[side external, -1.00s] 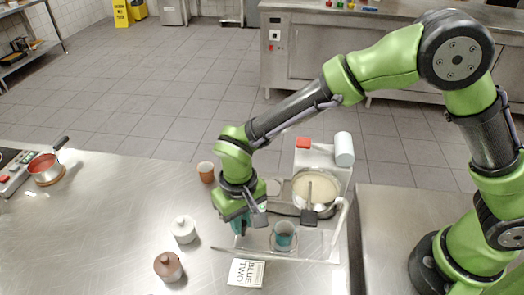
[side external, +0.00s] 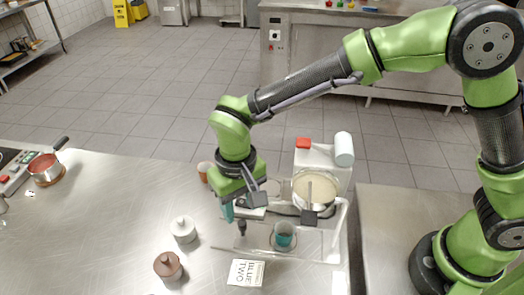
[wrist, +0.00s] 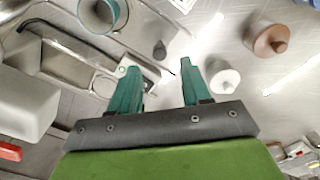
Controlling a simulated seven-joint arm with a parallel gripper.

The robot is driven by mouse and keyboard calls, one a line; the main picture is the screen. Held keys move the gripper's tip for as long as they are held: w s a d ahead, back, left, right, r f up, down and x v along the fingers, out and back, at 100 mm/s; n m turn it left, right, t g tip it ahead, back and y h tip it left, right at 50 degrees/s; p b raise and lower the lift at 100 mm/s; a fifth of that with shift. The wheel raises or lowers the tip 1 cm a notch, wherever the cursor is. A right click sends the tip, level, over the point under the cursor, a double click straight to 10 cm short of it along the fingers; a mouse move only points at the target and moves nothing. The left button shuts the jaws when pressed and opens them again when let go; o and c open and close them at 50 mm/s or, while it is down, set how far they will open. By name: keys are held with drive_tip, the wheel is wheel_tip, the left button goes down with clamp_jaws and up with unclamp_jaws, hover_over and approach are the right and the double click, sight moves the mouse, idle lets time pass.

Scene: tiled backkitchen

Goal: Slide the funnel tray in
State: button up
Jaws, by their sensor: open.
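A clear, flat tray (side external: 308,242), which I take for the funnel tray, lies low at the front of the white stand. A small dark knob (side external: 242,228) stands near its left end; the knob also shows in the wrist view (wrist: 160,50). My gripper (side external: 236,212) is above and close to the knob, with teal fingers. In the wrist view my gripper (wrist: 160,72) is open, its fingers well apart with nothing held between them. A teal cup (side external: 284,234) sits at the tray, right of the knob. Any funnel is hard to make out.
A white jar (side external: 183,230), brown jar (side external: 168,266), orange cup (side external: 205,170) and printed card (side external: 246,273) stand around.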

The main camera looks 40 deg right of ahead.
sight(242, 222)
wheel_tip(242, 222, up, 12)
drive_tip(key=shift+f, duration=0.2)
drive_tip(key=shift+w+d+f, duration=0.1)
drive_tip(key=w+d+f+g, duration=0.1)
drive_tip(key=w+f+g, duration=0.25)
drive_tip(key=w, duration=0.45)
drive_tip(key=shift+g, duration=0.45)
drive_tip(key=x, duration=0.5)
drive_tip(key=s+x, duration=0.1)
drive_tip(key=x, duration=0.4)
drive_tip(key=s+a+x, duration=0.1)
drive_tip(key=x, duration=0.4)
drive_tip(key=shift+r, duration=0.4)
clamp_jaws()
